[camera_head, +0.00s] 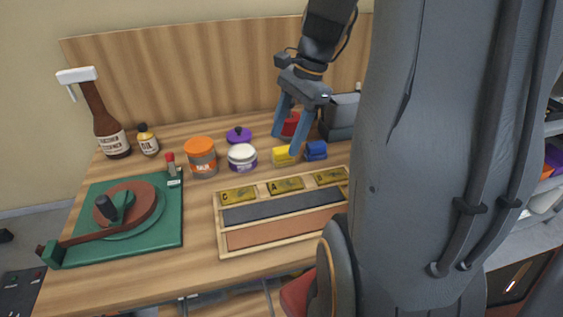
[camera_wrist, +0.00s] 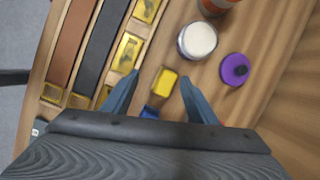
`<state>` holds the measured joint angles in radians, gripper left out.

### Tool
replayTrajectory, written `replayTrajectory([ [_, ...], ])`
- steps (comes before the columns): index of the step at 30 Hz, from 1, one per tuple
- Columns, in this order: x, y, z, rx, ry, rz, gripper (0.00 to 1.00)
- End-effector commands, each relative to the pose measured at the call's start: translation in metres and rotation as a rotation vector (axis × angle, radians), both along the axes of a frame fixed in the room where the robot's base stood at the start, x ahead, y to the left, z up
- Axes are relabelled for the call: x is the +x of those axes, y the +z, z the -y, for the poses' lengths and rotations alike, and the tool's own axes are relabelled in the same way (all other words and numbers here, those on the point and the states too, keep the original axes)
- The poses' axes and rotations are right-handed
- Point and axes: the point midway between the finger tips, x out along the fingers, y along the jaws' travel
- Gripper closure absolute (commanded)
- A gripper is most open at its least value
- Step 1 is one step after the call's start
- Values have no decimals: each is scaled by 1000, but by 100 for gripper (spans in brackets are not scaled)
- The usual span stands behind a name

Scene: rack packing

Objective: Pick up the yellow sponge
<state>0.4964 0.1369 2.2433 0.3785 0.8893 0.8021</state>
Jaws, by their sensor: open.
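The yellow sponge (camera_head: 282,156) is a small yellow block on the wooden table, between a white-lidded jar and a blue block. In the wrist view the yellow sponge (camera_wrist: 165,81) lies between and just beyond the fingertips of my gripper (camera_wrist: 160,78). My gripper (camera_head: 292,125) is open and empty, with its blue fingers pointing down above the table by the sponge. I see no contact between the fingers and the sponge. The blue block (camera_wrist: 150,112) sits close to the sponge, partly hidden by my gripper in the wrist view; it also shows in the head view (camera_head: 316,150).
A white-lidded jar (camera_head: 242,158), an orange-lidded jar (camera_head: 201,157) and a purple lid (camera_head: 239,135) stand left of the sponge. A red item (camera_head: 291,124) is behind my fingers. A compartmented wooden tray (camera_head: 222,250) lies in front. A dark grey box (camera_head: 339,122) stands behind right.

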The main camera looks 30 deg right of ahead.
Motion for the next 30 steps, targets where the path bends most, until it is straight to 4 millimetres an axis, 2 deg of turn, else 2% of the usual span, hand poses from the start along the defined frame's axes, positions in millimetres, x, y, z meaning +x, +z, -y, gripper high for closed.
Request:
replayTrajectory([
  [1, 4, 0, 11, 29, -90, -13, 47],
  [3, 7, 4, 20, 65, -186, -30, 47],
  [7, 9, 5, 27, 101, -273, -50, 47],
  [17, 13, -23, 16, 106, -283, -54, 47],
  [24, 17, -55, 6, 104, -280, -53, 47],
  [30, 19, -64, 2, 102, -281, -51, 47],
])
